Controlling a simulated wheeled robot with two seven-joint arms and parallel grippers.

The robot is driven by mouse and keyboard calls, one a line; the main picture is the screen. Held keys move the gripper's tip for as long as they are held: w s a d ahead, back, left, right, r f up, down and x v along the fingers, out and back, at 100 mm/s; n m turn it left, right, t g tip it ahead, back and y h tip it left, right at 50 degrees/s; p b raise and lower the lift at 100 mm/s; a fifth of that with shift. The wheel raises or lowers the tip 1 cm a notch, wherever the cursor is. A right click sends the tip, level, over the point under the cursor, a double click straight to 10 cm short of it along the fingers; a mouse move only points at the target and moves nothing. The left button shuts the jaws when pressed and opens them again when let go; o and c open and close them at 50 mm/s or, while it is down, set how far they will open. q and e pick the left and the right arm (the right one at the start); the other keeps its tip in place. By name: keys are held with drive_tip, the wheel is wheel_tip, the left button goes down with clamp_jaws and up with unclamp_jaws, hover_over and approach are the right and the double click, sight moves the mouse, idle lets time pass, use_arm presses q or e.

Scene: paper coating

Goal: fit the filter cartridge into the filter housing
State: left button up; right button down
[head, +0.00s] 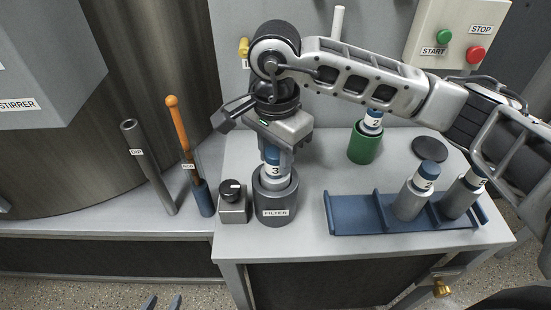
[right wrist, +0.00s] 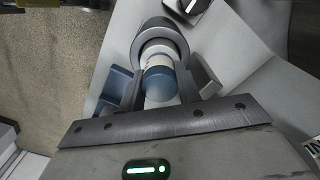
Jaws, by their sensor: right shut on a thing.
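The filter cartridge marked 3, with a blue cap (head: 271,154) and white band, stands upright at the mouth of the grey filter housing (head: 275,207) labelled FILTER. Its lower part is hidden inside the housing rim; how deep it sits I cannot tell. My right gripper (head: 274,149) points down and is shut on the cartridge near its cap. In the right wrist view the blue cap (right wrist: 160,84) lies between the fingers, with the round housing rim (right wrist: 153,27) around the cartridge beyond.
A knob box (head: 233,208) stands close left of the housing. A blue rack (head: 349,215) holds two cartridges at right, its left part empty. Behind are a green cup (head: 364,147) holding a cartridge marked 2 and a dark disc (head: 430,149). The table's middle is clear.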

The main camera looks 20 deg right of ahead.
wheel_tip(320, 180, down, 2)
drive_tip(key=shift+f, duration=0.1)
drive_tip(key=shift+f+b, duration=0.2)
drive_tip(key=shift+b, duration=0.1)
drive_tip(key=c, duration=1.1)
unclamp_jaws()
drive_tip(key=shift+r, duration=0.1)
drive_tip(key=shift+o, duration=0.5)
drive_tip(key=shift+r+p, duration=0.4)
drive_tip(key=shift+p, duration=0.05)
wheel_tip(320, 180, up, 12)
drive_tip(key=shift+f+b, duration=0.15)
drive_tip(key=shift+b, duration=0.7)
use_arm(q)
drive_tip(key=shift+f, duration=0.2)
